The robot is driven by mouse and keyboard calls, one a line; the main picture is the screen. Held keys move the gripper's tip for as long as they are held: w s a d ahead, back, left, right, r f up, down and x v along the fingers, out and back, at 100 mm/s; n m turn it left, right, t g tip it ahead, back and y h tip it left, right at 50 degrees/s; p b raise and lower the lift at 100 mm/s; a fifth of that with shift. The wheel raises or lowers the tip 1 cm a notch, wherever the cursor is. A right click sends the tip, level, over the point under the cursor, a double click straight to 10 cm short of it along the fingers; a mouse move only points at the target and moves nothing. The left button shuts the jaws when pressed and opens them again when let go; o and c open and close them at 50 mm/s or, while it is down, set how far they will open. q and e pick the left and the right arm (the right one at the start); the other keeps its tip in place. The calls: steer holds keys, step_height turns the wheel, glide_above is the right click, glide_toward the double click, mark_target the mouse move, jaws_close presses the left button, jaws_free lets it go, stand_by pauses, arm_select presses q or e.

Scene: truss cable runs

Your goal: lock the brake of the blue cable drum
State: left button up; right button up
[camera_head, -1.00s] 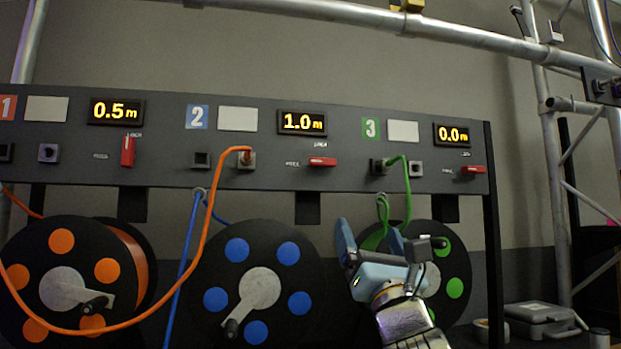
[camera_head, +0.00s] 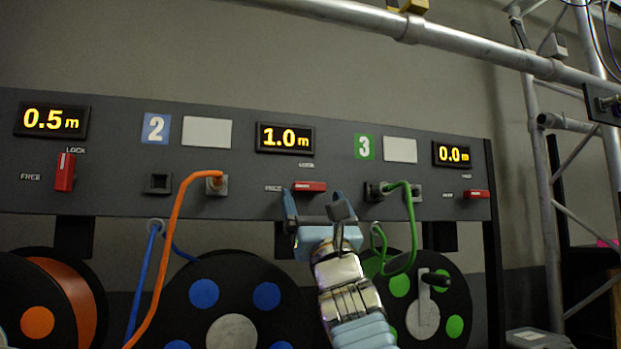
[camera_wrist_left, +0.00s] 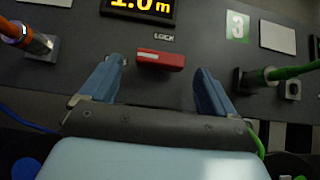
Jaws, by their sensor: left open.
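The blue cable drum (camera_head: 268,296) is the black reel with blue dots, below panel section 2. Its brake is the red lever (camera_head: 309,187) under the 1.0 m display. The lever lies horizontal, with FREE printed to its left and LOCK above it. It also shows in the left wrist view (camera_wrist_left: 160,60). My left gripper (camera_head: 314,204) is open and empty just below and in front of the lever. In the left wrist view, its fingers (camera_wrist_left: 160,70) stand on either side of the lever, apart from it. My right gripper is not in view.
An orange cable (camera_head: 177,245) runs from a section 2 socket, left of the lever. A green cable (camera_head: 413,225) loops from a section 3 socket at right. The orange drum's lever (camera_head: 65,172) stands upright; the green drum's lever (camera_head: 476,194) is horizontal. A truss tube crosses above.

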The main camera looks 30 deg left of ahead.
mark_target(309, 188)
arm_select(q)
steer(key=shift+p+x, duration=0.5)
steer(key=shift+x, duration=0.95)
steer(key=c, duration=1.1)
